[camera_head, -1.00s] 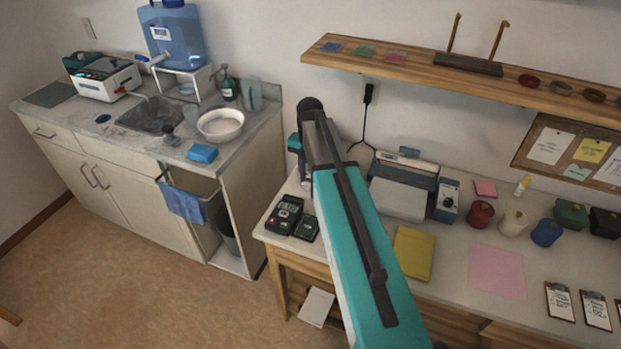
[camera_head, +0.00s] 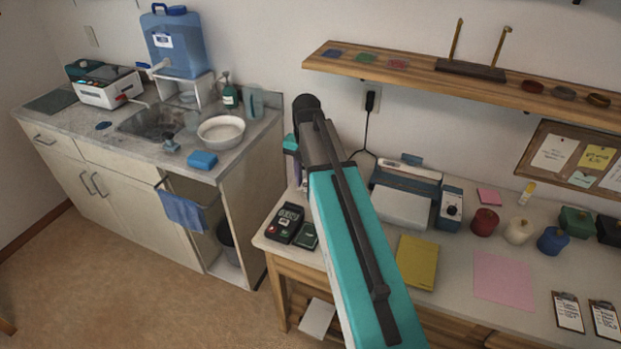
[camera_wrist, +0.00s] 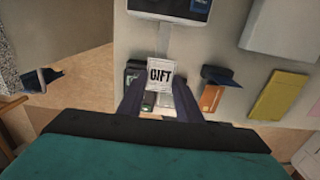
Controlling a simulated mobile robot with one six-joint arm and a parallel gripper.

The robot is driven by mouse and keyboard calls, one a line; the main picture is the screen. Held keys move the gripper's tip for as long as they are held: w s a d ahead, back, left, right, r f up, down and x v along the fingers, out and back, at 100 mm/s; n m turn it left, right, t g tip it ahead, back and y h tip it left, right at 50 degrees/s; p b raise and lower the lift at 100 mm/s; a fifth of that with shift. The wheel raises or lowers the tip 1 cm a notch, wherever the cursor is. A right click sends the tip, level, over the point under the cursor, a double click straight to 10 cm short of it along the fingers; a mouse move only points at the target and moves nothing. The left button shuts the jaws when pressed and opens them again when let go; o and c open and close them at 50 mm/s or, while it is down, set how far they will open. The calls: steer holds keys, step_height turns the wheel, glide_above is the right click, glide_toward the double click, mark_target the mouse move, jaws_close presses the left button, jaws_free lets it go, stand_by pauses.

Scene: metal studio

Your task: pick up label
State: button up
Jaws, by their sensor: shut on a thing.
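A small white label (camera_wrist: 160,72) printed "GIFT" shows in the wrist view, between the dark fingers of my gripper (camera_wrist: 159,90). My gripper is shut on the label, and its printed face is toward the wrist camera. In the head view my teal and black arm reaches over the bench, and it hides my gripper and the label.
The wooden bench holds a grey-blue printer (camera_head: 402,205), a dark handheld meter (camera_head: 285,222), a yellow pad (camera_head: 417,262), a pink sheet (camera_head: 504,279) and several coloured jars. A wall shelf (camera_head: 470,82) is above it. The sink counter (camera_head: 130,120) stands to the left.

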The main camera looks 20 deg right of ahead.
steer(key=s+a+r+b, duration=0.1)
steer(key=s+a+b, duration=0.1)
steer(key=s+a, duration=0.6)
steer(key=shift+s+a, duration=0.2)
steer(key=shift+s, duration=0.3)
steer(key=shift+r, duration=0.1)
stand_by(0.3)
steer(key=w+a+m, duration=0.3)
steer(key=w+m, duration=0.6)
steer(key=m, duration=1.2)
steer(key=shift+a, duration=0.2)
steer(key=shift+d, duration=0.1)
stand_by(0.4)
